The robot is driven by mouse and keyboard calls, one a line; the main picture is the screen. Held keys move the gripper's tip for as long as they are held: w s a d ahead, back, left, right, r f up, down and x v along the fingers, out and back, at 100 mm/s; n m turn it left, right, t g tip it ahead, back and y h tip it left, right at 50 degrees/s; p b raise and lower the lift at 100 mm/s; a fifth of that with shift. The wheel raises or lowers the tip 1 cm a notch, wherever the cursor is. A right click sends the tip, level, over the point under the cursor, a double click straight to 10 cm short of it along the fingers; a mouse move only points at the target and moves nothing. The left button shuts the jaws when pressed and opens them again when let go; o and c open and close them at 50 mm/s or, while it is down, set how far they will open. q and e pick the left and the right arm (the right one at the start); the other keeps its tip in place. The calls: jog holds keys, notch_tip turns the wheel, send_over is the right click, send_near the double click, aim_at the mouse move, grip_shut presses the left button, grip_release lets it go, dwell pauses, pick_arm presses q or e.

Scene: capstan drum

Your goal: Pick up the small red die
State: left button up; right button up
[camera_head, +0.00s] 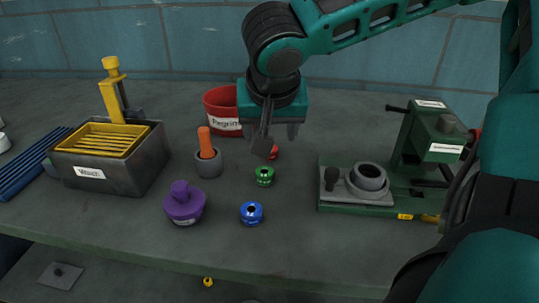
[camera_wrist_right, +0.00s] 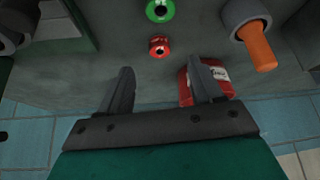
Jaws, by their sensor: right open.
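The small red die (camera_head: 274,153) sits on the grey-green bench, partly hidden behind a finger of my right gripper (camera_head: 279,138) in the head view. In the right wrist view the red die (camera_wrist_right: 159,46) shows whole, a short round piece with a dark hole. My right gripper (camera_wrist_right: 161,68) is open and empty there, pointing down at the bench. The die lies beyond the fingertips in that picture, roughly in line with the gap between them. I cannot tell the exact height of the fingers above it. My left gripper is not in view.
A green die (camera_head: 264,176) and a blue die (camera_head: 251,214) stand nearby. A red bucket (camera_head: 222,112) is behind. An orange-handled tool (camera_head: 206,143) in a grey cup (camera_head: 208,167) and a purple knobbed piece (camera_head: 184,204) are left. A green machine (camera_head: 415,165) stands right.

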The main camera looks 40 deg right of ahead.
jog(key=x, duration=0.2)
jog(key=b+x, duration=0.1)
jog(key=x, duration=0.5)
jog(key=shift+w+d+r+b, duration=0.15)
jog(key=shift+d+r+b, duration=0.05)
jog(key=shift+d+b, duration=0.15)
jog(key=c, duration=0.6)
jog(key=shift+a, duration=0.1)
jog(key=c, duration=0.6)
